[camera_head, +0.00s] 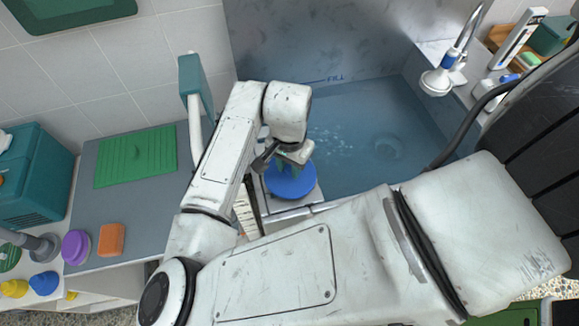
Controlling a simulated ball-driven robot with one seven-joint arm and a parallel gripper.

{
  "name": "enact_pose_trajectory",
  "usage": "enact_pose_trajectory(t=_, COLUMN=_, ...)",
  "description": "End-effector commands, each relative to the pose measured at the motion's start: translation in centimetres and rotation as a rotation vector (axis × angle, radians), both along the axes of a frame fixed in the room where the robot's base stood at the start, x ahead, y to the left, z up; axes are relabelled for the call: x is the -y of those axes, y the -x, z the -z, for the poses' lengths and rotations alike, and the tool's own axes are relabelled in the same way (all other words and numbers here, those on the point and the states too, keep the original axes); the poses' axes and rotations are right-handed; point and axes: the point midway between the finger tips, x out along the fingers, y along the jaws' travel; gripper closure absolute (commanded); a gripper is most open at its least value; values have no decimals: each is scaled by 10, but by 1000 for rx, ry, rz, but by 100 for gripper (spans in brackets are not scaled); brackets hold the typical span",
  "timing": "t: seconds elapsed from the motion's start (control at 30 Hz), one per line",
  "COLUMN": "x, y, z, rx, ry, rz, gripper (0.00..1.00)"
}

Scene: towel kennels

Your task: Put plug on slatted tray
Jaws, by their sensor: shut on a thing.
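A round blue thing (292,184), which I take to be the plug, is below my gripper (288,167) at the tub's near left corner. My gripper points down over it, with its fingers partly hidden by my wrist, and appears shut on it. I cannot tell whether the blue thing touches the pale ledge below. The green slatted tray (136,157) lies flat on the grey counter at the left, apart from my gripper, and its top looks bare.
The water-filled tub (350,115) is behind and right of my gripper. A teal box (35,175), a purple round thing (75,247) and an orange block (111,240) are at the left. A teal-headed post (196,85) rises between tray and tub. The counter's middle (140,210) is clear.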

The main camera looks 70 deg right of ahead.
Motion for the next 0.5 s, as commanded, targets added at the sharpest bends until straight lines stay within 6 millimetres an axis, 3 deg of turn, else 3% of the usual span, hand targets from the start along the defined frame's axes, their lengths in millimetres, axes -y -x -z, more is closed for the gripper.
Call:
enact_pose_trajectory(t=0.13, x=-1, y=0, z=17, rx=-1, ry=-2, rz=-2, gripper=100)
enact_pose_trajectory(t=0.5, x=-1, y=1, z=22, rx=0, ry=0, rz=-1, gripper=100)
